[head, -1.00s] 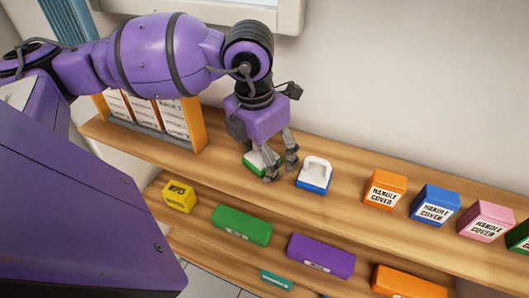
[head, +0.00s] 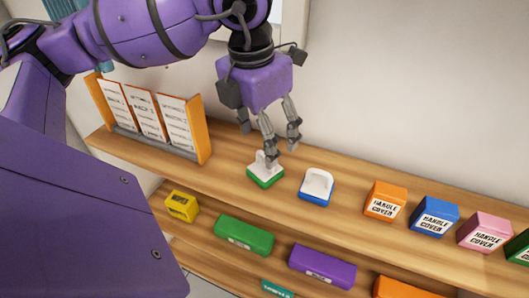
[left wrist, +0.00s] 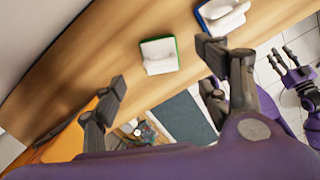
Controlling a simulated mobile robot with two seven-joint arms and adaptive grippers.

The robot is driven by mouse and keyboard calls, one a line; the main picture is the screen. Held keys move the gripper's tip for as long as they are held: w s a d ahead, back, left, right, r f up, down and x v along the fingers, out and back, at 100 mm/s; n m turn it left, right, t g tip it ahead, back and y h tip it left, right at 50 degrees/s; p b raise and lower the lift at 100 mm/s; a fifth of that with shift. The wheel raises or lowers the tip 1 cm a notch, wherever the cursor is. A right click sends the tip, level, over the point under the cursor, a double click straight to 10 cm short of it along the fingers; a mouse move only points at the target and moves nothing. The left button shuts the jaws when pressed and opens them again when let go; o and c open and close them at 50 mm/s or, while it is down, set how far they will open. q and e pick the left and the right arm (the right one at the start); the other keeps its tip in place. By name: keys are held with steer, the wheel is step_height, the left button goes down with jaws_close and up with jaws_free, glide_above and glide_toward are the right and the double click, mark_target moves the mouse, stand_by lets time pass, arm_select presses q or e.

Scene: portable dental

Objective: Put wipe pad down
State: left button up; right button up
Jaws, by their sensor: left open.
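The wipe pad with a green base and white handle (head: 265,172) stands upright on the top wooden shelf. It also shows in the left wrist view (left wrist: 160,57). My left gripper (head: 281,153) is open, just above and behind this pad, with its fingers apart and nothing between them. A similar pad with a blue base (head: 317,186) stands to its right and also shows in the left wrist view (left wrist: 224,14). My right gripper (left wrist: 284,62) shows small at the right edge of the left wrist view; its opening is unclear.
An orange rack (head: 202,130) with several labelled cards stands left of the pads. Orange (head: 384,200), blue (head: 434,215) and pink (head: 484,231) handle cover boxes line the shelf to the right. A lower shelf holds a yellow box (head: 181,206), a green box (head: 243,235) and a purple box (head: 321,267).

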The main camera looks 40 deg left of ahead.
arm_select(q)
steer(key=shift+s+r, duration=0.2)
steer(key=shift+r, duration=1.45)
